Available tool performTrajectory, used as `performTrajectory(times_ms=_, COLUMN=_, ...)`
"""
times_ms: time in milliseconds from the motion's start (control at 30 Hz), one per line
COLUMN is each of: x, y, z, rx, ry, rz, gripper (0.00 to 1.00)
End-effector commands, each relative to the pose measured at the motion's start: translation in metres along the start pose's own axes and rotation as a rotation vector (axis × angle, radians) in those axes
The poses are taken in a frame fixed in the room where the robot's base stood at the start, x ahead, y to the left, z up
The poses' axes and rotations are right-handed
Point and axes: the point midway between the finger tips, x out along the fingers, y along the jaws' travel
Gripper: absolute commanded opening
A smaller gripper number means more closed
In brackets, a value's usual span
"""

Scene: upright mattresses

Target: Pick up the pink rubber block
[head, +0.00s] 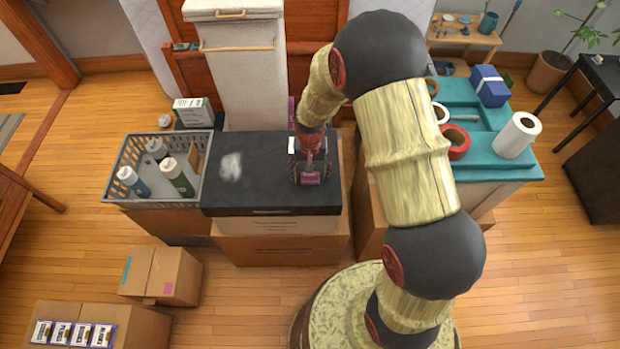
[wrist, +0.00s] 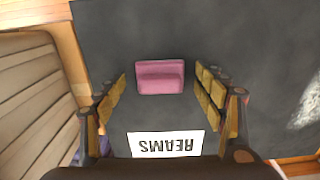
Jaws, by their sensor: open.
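The pink rubber block (wrist: 160,78) lies on the dark mat (wrist: 245,50), centred ahead of my gripper in the wrist view. My gripper (wrist: 161,82) is open, with its yellow-padded fingers on the left and right of the block in the picture, gaps showing on both sides. I cannot tell how far above the mat the fingertips are. In the head view my gripper (head: 309,165) points down over the right part of the dark mat (head: 260,190). The block (head: 311,179) shows there as a pink patch near the fingertips, partly hidden.
A white label reading REAMS (wrist: 166,144) lies close to my gripper. A grey crate (head: 120,178) with several bottles stands to the left. A white smear (head: 231,166) marks the mat. A teal-topped table (head: 480,125) with tape rolls is to the right.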

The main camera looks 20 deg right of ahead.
Motion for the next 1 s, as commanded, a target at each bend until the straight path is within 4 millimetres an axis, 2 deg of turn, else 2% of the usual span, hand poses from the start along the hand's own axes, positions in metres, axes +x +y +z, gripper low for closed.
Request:
performTrajectory(times_ms=167, x=-0.0006, y=-0.0003, z=-0.0005, rx=0.0, ry=0.001, rz=0.0, gripper=0.7)
performTrajectory(times_ms=1000, x=-0.0007, y=-0.0003, z=-0.0003, rx=-0.001, ry=0.001, rz=0.0, gripper=0.23)
